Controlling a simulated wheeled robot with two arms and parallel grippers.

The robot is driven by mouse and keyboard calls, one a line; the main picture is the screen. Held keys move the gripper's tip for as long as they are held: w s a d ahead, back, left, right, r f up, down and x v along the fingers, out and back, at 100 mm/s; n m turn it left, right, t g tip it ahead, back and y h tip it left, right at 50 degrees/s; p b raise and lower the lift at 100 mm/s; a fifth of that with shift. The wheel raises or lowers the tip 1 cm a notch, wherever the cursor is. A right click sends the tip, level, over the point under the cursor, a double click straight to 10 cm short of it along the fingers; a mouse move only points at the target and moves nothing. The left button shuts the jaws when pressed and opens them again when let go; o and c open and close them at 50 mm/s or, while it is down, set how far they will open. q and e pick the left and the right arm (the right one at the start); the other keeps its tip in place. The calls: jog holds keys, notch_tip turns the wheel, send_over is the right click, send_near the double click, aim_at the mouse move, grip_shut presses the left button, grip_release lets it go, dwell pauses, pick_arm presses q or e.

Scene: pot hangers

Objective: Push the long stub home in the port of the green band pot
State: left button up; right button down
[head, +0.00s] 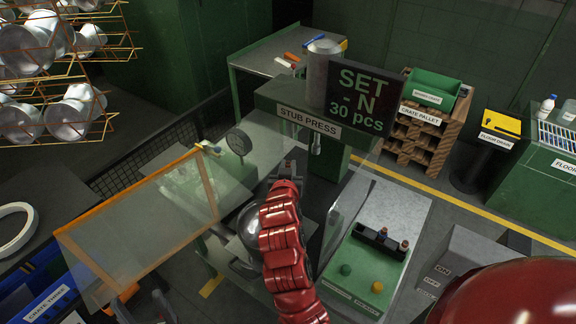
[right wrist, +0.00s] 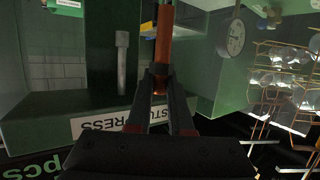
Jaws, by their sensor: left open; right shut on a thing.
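My right gripper (head: 286,170) is in front of the stub press (head: 310,124), at the end of the red arm. In the right wrist view my right gripper (right wrist: 160,82) is shut on the near end of a copper-coloured rod, which looks like the long stub (right wrist: 164,35); the rod points away from the fingers. A shiny round metal pot (head: 250,228) sits at the press, partly behind my red arm. Its green band and port cannot be made out, nor whether the stub is in the port. My left gripper (head: 142,302) is low at the left, open, dark and partly cut off.
A clear guard panel with an orange frame (head: 140,215) stands left of the press. A round gauge (head: 239,142) is beside it. A control panel with green and yellow buttons (head: 377,287) is at the right. A wire rack of pots (head: 60,70) hangs upper left.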

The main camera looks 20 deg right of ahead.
jog(key=shift+w+f+b, duration=0.1)
jog(key=shift+f+b, duration=0.2)
jog(key=shift+b, duration=0.15)
jog(key=shift+f+b, duration=2.35)
jog(key=shift+f, duration=0.3)
jog(key=shift+b, duration=0.9)
jog(key=shift+f+b, duration=1.7)
jog(key=shift+b, duration=0.05)
